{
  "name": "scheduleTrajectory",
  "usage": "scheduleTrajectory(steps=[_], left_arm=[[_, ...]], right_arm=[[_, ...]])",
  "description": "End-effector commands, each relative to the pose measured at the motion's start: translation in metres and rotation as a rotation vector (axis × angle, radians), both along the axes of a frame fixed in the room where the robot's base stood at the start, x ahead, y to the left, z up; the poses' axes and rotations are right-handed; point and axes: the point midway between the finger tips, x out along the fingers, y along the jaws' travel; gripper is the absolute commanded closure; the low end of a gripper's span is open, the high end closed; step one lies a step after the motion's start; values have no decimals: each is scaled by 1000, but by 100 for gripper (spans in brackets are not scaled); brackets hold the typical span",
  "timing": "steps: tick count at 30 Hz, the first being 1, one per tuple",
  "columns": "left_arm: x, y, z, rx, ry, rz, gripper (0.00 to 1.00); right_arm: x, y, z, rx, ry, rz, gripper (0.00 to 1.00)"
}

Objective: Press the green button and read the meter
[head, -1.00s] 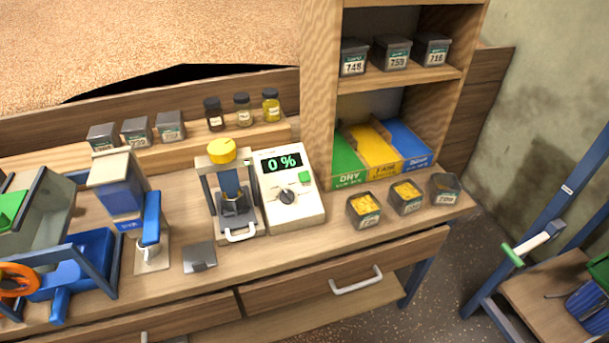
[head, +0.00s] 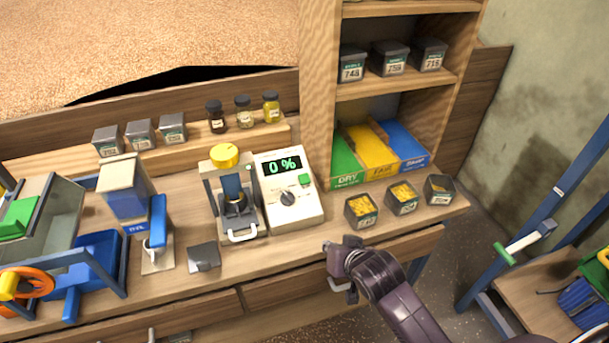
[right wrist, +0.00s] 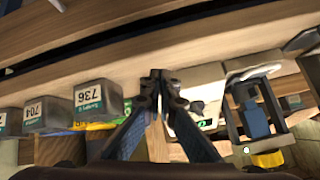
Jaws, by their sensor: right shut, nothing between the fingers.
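The cream meter (head: 311,212) stands on the bench in the head view. Its dark display (head: 282,165) reads 0 % in green digits. The green button (head: 305,180) is on the meter's right side, below the display, with a dark knob (head: 288,198) to its lower left. My right gripper (head: 342,268) is in front of the bench, below and right of the meter, apart from the button. In the right wrist view its fingertips (right wrist: 159,76) meet, shut and empty, with part of the meter (right wrist: 195,84) beyond. My left gripper is not in view.
A press with a yellow knob (head: 225,155) stands left of the meter. Three small sample boxes (head: 361,211) stand to its right, near the bench edge. Behind them are the green, yellow and blue bins (head: 372,150).

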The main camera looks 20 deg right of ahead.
Motion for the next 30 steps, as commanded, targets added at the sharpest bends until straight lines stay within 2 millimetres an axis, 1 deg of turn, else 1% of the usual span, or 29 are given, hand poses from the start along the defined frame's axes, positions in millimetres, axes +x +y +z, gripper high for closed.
scheduleTrajectory(steps=[1,2,3,9,12,15,18,27,30], left_arm=[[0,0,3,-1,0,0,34],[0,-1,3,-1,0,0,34],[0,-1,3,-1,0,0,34],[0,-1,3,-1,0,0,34],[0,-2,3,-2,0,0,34],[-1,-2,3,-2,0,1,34],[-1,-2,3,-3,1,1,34],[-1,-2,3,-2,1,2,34],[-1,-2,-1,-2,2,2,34]], right_arm=[[11,1,29,25,-48,-15,100],[20,2,42,45,-76,-29,100],[32,2,57,74,-114,-47,100],[104,1,114,248,-299,-129,100],[128,0,136,321,-366,-151,100],[142,-1,150,370,-405,-162,100],[148,-1,156,390,-419,-167,100],[148,-1,156,393,-421,-167,100],[149,-1,152,392,-420,-168,100]])
